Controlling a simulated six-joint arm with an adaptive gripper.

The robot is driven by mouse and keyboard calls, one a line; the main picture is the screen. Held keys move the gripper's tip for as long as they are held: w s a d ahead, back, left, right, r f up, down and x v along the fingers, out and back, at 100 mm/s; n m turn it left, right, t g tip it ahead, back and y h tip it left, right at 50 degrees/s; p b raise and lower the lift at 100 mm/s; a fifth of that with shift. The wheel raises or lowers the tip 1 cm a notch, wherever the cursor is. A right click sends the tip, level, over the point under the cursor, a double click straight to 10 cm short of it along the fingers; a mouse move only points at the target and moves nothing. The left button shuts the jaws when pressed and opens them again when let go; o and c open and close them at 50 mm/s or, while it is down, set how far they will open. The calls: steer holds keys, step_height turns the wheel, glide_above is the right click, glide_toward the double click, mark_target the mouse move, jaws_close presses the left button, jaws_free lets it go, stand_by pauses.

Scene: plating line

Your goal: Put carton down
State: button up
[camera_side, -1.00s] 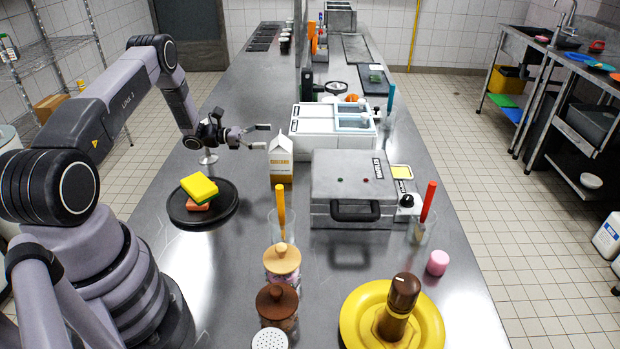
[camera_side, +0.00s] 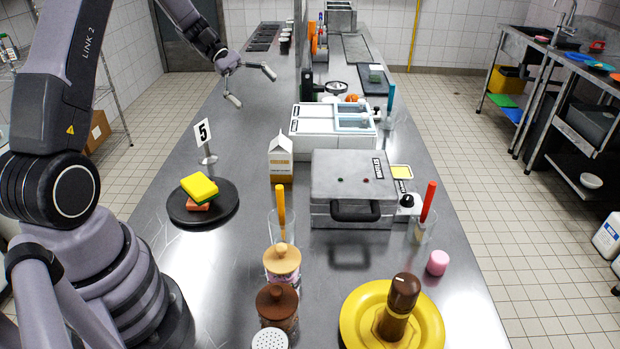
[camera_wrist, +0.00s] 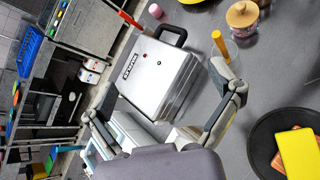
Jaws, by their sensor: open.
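The carton (camera_side: 281,160), white above and orange-brown below with a gabled top, stands upright on the steel counter, just left of the grey press and in front of the white container unit. My gripper (camera_side: 252,87) is open and empty, raised above the counter behind and to the left of the carton, clearly apart from it. In the wrist view my gripper (camera_wrist: 160,108) shows its two fingers spread wide. A pale shape between the fingers low in that view may be part of the carton; my gripper body hides much of it.
The grey press (camera_side: 352,185) stands right of the carton. A glass with a yellow-handled tool (camera_side: 281,215) and jars are nearer.

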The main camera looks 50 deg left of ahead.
steer(key=s+d+r+m+g+y, duration=0.2)
steer(key=s+d+r+m+y, duration=0.55)
steer(key=s+d+r, duration=0.4)
steer(key=s+a+m+t+y, duration=0.1)
steer(key=s+m+t+y, duration=0.3)
steer(key=s+m, duration=0.4)
steer(key=shift+s+a+t, duration=0.15)
steer(key=shift+s+t, duration=0.35)
steer(key=shift+s, duration=1.9)
steer(key=shift+r, duration=0.15)
